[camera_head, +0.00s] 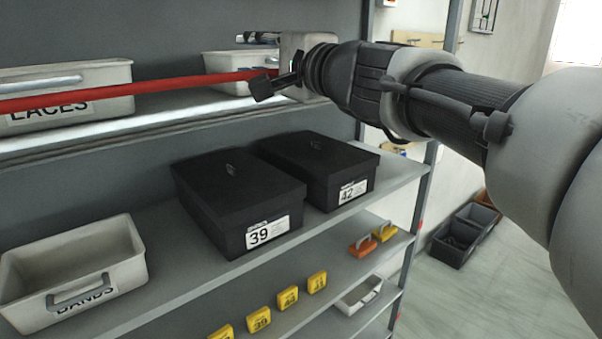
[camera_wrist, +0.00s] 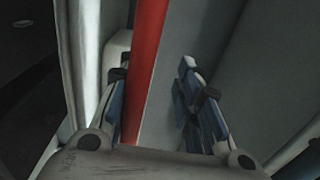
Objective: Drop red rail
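The red rail (camera_head: 150,86) is a long thin bar along the upper shelf in the head view, running from the left edge to my gripper (camera_head: 272,80). In the wrist view the rail (camera_wrist: 147,50) passes between the two blue-padded fingers of my gripper (camera_wrist: 154,72). The fingers stand apart. The rail lies close beside the left finger, and a clear gap separates it from the right finger. I cannot tell whether the left pad touches it. In the head view, the rail passes in front of the LACES bin (camera_head: 100,75).
Two black lidded boxes, 39 (camera_head: 230,195) and 42 (camera_head: 320,165), stand on the middle shelf (camera_head: 190,270). The BANDS bin (camera_head: 75,265) is at its left. Yellow tags (camera_head: 288,297) sit on the shelf below. Dark crates (camera_head: 455,245) stand on the floor at right.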

